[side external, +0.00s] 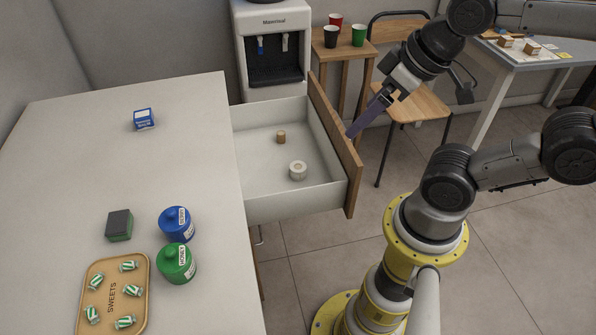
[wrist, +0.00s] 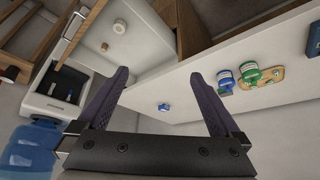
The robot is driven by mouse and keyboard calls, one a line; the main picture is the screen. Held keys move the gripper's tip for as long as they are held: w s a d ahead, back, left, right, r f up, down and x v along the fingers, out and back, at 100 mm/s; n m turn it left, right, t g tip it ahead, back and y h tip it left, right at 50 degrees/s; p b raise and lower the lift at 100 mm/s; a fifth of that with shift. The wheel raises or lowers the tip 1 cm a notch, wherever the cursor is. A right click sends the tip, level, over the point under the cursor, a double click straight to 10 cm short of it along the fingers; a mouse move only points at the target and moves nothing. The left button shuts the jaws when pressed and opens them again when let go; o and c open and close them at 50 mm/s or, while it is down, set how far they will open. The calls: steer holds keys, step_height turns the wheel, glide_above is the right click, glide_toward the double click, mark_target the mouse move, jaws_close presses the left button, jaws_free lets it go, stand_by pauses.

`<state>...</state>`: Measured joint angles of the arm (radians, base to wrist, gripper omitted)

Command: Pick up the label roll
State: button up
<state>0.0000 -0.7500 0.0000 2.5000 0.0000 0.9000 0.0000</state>
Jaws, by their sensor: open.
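A white roll (side external: 298,171), which looks like the label roll, lies in the open drawer (side external: 335,145) near its front right part. It also shows in the wrist view (wrist: 120,27), at the top left. My gripper (side external: 352,132) is above the drawer's wooden front edge, up and to the right of the roll, apart from it. In the wrist view its two purple fingers (wrist: 160,73) are spread wide with nothing between them. The roll is fully visible in both views.
A small brown cork-like piece (side external: 281,136) lies behind the roll in the drawer. The counter (side external: 190,110) holds a blue box (side external: 144,119), a sponge (side external: 119,225), blue (side external: 176,224) and green (side external: 177,264) jars, and a sweets tray (side external: 147,290). A chair (side external: 420,102) stands beyond the drawer.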

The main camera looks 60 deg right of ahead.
steer(key=w+a+r+m+t+y, duration=0.1)
steer(key=w+r+t, duration=0.15)
steer(key=w, duration=0.45)
steer(key=w+a+r+t+y, duration=0.1)
steer(key=w+a+r+t, duration=0.15)
steer(key=w, duration=0.35)
steer(key=w+d+f+m+h, duration=0.1)
steer(key=w+d+m, duration=0.15)
steer(key=w, duration=0.45)
steer(key=m+g+h, duration=0.5)
steer(key=m+g, duration=0.3)
glide_above(298, 166)
steer(key=s+a, duration=0.1)
steer(key=a, duration=0.1)
steer(key=shift+n, duration=0.25)
steer(key=f, duration=4.2)
steer(key=shift+s, duration=0.2)
steer(key=shift+x, duration=3.25)
steer(key=shift+a, duration=0.1)
